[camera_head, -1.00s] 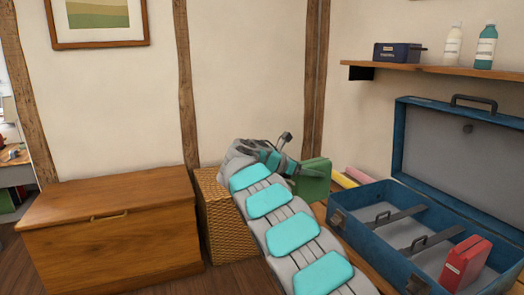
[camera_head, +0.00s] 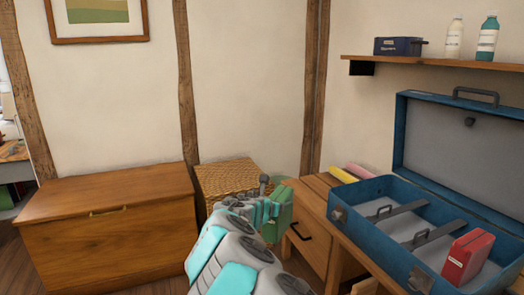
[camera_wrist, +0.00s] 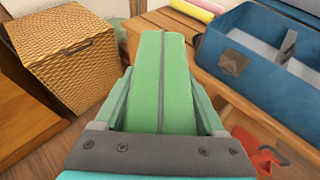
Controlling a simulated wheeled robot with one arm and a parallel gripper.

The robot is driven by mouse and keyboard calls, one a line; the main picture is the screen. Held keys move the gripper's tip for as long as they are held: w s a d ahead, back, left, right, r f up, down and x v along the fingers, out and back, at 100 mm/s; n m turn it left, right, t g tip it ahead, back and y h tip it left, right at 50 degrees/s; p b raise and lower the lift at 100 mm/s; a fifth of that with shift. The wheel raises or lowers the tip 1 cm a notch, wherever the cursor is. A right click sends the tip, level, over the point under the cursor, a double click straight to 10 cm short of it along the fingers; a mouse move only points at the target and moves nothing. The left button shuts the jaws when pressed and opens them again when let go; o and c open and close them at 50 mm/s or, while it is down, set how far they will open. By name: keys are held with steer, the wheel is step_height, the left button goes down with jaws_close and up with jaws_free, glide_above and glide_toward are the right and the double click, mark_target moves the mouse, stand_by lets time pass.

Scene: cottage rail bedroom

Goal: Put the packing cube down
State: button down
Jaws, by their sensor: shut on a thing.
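The green packing cube (camera_head: 279,218) is in my gripper (camera_wrist: 161,112). In the wrist view the green cube (camera_wrist: 161,75) stands between the two fingers, its seam running lengthwise up the middle. My gripper is shut on it. In the head view my arm hides part of the cube. The cube is in front of the wooden table's drawer side, left of the open blue suitcase (camera_head: 350,222), and near the wicker basket. Its underside is hidden, so I cannot tell its height above the floor.
A wicker basket (camera_head: 226,178) stands behind the cube, beside a wooden chest (camera_head: 110,225). The suitcase holds a red packing cube (camera_head: 467,258). Pink and yellow rolls (camera_head: 352,174) lie on the table (camera_head: 312,192) behind it. A wall shelf (camera_head: 430,65) holds bottles and a dark blue box.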

steer(key=s+d+n+y+b, duration=0.2)
steer(key=s+d, duration=0.8)
step_height(320, 180, down, 14)
steer(key=w+n+t+y, duration=0.2)
steer(key=n+y, duration=0.1)
steer(key=y, duration=0.1)
step_height(320, 180, up, 14)
steer(key=s+m+g+h, duration=0.1)
steer(key=s+m+h, duration=0.1)
steer(key=m+h, duration=0.1)
steer(key=shift+s+a+h, duration=0.2)
steer(key=shift+s+h, duration=0.05)
steer(key=shift+h, duration=0.35)
steer(key=shift+f, duration=0.1)
